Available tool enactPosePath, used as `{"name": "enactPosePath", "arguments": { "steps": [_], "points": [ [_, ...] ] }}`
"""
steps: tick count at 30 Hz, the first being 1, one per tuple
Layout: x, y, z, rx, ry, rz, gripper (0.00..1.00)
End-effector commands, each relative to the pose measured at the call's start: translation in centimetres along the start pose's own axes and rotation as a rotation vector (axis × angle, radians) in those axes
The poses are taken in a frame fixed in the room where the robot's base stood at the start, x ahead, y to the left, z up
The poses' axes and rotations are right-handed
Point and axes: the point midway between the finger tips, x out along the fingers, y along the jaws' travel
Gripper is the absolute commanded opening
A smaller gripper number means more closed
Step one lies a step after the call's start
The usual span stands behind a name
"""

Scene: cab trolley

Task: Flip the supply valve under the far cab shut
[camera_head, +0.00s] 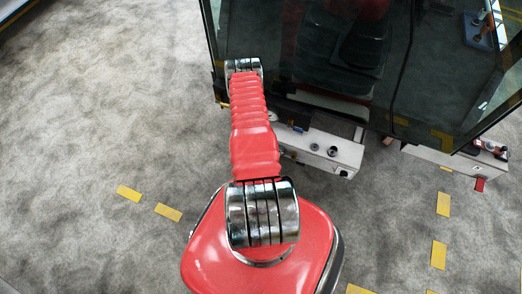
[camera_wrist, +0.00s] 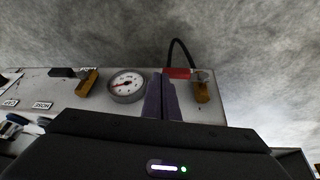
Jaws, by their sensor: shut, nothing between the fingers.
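In the wrist view, a valve with a flat red lever (camera_wrist: 177,73) and a brass body (camera_wrist: 201,92) sits near the right end of a pale panel (camera_wrist: 215,112). The lever points left from the body, across the panel's upper edge. My gripper (camera_wrist: 161,80) shows as two dark purple fingers pressed together and empty. They appear just left of and below the lever; whether they touch it I cannot tell. In the head view, my red arm reaches up to a dark glass cab (camera_head: 300,60), and my gripper is hidden there.
A round gauge (camera_wrist: 127,85) and a second brass fitting (camera_wrist: 88,82) are close left of the fingers. A black hose (camera_wrist: 180,45) loops above the valve. Pale boxes (camera_head: 345,155) lie under the cab, and a red piece (camera_head: 480,184) shows at the right one. Grey floor is open on the left.

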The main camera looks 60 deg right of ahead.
Motion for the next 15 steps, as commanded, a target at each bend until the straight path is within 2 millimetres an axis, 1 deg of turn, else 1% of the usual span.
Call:
{"name": "enactPosePath", "arguments": {
  "steps": [1, 11, 15],
  "points": [
    [0.83, 0.79, -0.04, 0.011, 0.007, 0.008, 0.00],
    [0.78, 0.86, -0.14, 0.013, 0.008, 0.009, 0.00],
    [0.29, 0.89, -0.37, 0.014, 0.008, 0.008, 0.00]
  ]
}}
